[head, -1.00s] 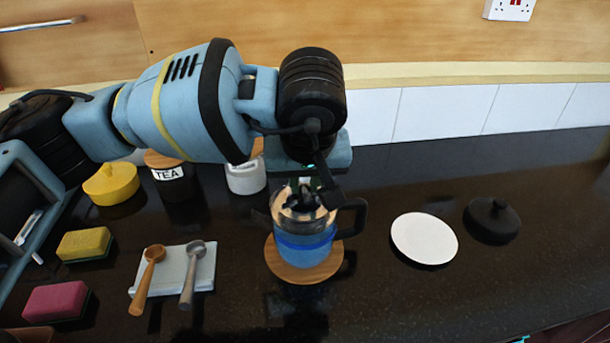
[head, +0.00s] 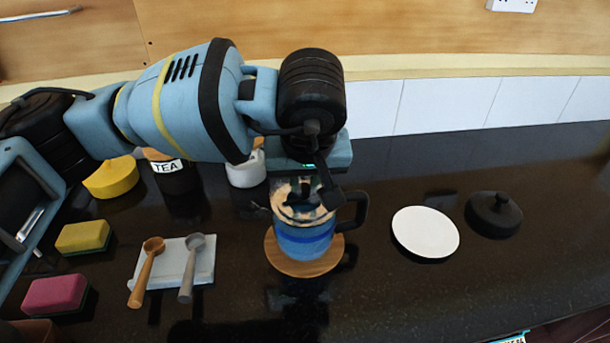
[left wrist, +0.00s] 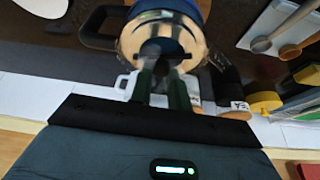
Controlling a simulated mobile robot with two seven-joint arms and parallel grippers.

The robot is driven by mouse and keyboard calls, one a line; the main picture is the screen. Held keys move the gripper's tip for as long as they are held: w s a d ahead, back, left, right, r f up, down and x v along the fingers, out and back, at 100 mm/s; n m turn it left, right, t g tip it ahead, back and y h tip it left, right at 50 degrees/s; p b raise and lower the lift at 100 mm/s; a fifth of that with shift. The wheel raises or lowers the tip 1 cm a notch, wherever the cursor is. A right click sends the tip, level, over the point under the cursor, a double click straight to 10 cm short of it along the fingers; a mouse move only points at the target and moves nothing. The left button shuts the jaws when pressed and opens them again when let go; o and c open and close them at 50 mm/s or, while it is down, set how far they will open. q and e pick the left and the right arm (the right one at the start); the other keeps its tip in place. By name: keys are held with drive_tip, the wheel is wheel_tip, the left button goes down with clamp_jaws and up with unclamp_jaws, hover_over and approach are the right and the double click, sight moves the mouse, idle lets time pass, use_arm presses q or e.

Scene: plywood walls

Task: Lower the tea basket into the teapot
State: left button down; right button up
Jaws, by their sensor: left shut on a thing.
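The glass teapot (head: 304,240), with a blue lower part and a black handle at its right, stands on a round wooden coaster (head: 300,268). My left gripper (head: 306,196) points down at the teapot's mouth, its fingers close together. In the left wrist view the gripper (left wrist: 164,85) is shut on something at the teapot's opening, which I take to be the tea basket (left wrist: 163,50). The basket is mostly hidden by the fingers and the teapot's rim (left wrist: 128,42), so its depth inside cannot be told. My right gripper is not in view.
A white disc (head: 426,232) and a black knobbed lid (head: 494,214) lie to the right. Two scoops (head: 147,270) rest on a pale tray (head: 206,270) at left. The front counter is clear.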

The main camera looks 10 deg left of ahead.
use_arm(q)
drive_tip(key=c, duration=0.8)
unclamp_jaws()
drive_tip(key=shift+c, duration=0.2)
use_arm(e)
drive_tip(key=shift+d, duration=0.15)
use_arm(q)
drive_tip(key=shift+r, duration=0.15)
drive_tip(key=shift+r+p, duration=0.95)
drive_tip(key=shift+r, duration=1.05)
drive_tip(key=shift+r+p, duration=0.9)
drive_tip(key=shift+r, duration=1.5)
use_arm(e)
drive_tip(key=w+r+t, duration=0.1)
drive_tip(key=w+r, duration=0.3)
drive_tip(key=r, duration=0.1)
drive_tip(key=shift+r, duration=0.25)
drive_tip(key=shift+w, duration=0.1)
